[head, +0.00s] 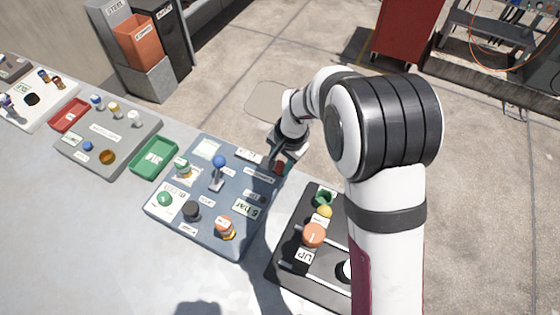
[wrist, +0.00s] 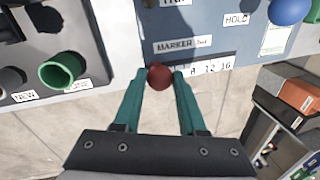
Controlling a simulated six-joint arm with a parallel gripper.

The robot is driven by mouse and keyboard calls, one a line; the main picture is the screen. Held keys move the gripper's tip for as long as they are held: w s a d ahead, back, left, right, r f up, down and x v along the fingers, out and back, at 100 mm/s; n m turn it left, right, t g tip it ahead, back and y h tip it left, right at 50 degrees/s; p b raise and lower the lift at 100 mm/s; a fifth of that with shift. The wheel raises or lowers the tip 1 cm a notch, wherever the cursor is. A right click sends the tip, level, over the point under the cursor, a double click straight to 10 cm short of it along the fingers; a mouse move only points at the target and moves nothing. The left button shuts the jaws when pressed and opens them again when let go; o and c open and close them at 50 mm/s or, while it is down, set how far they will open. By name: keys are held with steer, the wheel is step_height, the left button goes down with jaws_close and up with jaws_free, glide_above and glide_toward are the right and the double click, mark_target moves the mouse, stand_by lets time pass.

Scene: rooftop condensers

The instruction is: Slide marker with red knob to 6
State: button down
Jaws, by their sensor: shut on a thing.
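The red knob (wrist: 160,77) of the marker sits between the fingertips of my gripper (wrist: 159,80) in the wrist view. My gripper is shut on it. The knob lies on a white number scale (wrist: 215,66) just below a label reading MARKER (wrist: 180,46). The figures 12 and 16 show to the right of the knob; the knob and fingers hide part of the scale, so I cannot read the marker's exact value. In the head view my gripper (head: 283,160) is at the far right corner of the blue-grey panel (head: 235,190), with the red knob (head: 280,168) partly hidden.
The panel also carries a blue ball-topped lever (head: 219,162), a green knob (head: 165,199), a black knob (head: 191,210) and an orange knob (head: 225,227). A dark panel with an orange button (head: 314,235) stands to the right. A green tray (head: 154,158) lies left.

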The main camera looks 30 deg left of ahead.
stand_by(0.9)
steer(key=a, duration=0.4)
steer(key=shift+a, duration=0.25)
steer(key=shift+c, duration=2.4)
jaws_free()
steer(key=d+r, duration=0.3)
steer(key=r, duration=1.2)
steer(key=shift+s+r, duration=0.3)
